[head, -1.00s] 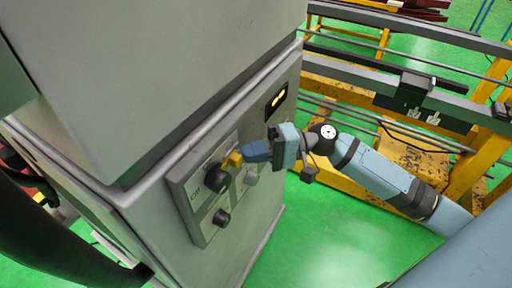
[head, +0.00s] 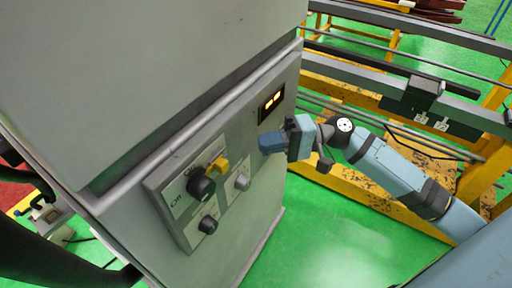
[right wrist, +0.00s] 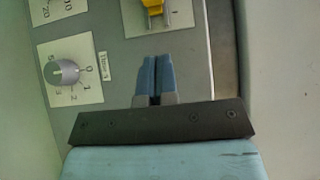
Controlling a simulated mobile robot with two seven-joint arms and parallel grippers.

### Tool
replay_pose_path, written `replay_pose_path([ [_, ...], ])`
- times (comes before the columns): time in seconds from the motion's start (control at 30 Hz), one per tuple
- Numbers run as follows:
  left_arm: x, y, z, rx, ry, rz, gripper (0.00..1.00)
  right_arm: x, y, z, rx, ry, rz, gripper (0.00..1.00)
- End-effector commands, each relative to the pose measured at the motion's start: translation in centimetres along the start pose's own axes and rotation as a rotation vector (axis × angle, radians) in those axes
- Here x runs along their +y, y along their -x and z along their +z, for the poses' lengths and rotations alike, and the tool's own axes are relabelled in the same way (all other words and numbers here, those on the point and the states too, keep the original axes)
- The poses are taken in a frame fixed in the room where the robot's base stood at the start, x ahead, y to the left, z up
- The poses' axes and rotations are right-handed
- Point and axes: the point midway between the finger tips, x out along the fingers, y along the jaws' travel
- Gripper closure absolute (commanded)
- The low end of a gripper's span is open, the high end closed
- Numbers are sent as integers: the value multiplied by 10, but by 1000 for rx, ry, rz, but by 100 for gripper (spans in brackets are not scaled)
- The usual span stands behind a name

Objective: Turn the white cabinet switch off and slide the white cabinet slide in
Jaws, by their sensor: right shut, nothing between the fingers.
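The white cabinet (head: 240,232) carries a sloping panel with a black rotary switch (head: 201,188) marked On and Off. I cannot make out which part is the slide. My left gripper is not in view.
A black knob (head: 208,224) and a grey knob (head: 241,182) sit near the switch. A lit orange display (head: 272,102) is higher on the panel. A yellow frame with grey rails (head: 440,150) stands at the right. Green floor (head: 330,235) is clear between frame and cabinet.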

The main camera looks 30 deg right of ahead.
Motion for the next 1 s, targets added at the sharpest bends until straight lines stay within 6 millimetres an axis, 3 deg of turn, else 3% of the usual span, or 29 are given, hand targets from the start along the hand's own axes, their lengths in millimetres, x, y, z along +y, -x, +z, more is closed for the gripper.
replay_pose_path([
  [0.2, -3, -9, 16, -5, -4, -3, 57, 4, 45, 0, 1, 0, 2, 100],
  [0.4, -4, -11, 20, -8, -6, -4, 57, 1, 64, 0, 1, 0, -1, 100],
  [1.0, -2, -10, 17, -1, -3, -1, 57, 0, 66, 0, 0, 0, -1, 100],
])
